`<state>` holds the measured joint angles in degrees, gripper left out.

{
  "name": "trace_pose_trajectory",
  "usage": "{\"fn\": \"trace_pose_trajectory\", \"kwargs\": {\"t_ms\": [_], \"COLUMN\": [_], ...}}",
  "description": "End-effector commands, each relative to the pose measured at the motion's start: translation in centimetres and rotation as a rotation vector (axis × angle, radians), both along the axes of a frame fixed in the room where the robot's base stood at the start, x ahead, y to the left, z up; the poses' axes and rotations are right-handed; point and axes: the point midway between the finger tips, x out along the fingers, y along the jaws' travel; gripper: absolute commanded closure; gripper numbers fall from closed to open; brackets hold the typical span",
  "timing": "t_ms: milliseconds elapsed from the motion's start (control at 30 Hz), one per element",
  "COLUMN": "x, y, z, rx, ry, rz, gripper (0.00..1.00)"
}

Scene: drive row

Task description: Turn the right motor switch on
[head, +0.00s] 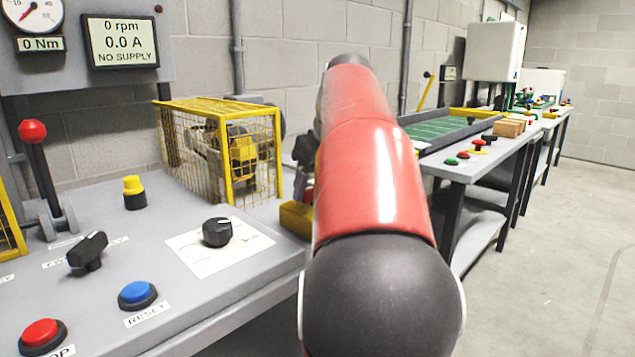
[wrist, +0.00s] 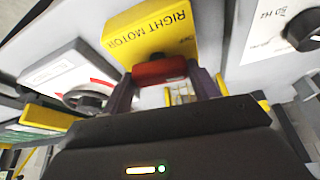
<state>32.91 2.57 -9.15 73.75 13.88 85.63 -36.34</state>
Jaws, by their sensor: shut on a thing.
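The right motor switch is a yellow box (wrist: 150,30) lettered RIGHT MOTOR, upside down in the wrist view, with a red handle (wrist: 160,71). The word OFF shows beside the handle. My gripper (wrist: 163,82) is shut on the red handle, one finger at each side of it. In the head view part of the yellow box (head: 296,217) shows at the bench's right end.
A yellow mesh cage (head: 225,150) stands behind the switch. A black dial (head: 217,232), a blue RESET button (head: 137,294) and a red button (head: 43,335) are on the bench. The display (head: 123,42) reads 0 rpm, 0.0 A, NO SUPPLY. The floor at right is clear.

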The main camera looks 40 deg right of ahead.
Motion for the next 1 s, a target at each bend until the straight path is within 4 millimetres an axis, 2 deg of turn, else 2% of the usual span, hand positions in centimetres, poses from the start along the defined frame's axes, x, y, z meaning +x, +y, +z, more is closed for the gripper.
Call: {"fn": "trace_pose_trajectory", "kwargs": {"t_ms": [1000], "x": [0.41], "y": [0.54], "z": [0.21], "rx": [-0.002], "ry": [0.0], "rz": [-0.944], "gripper": [0.63]}}
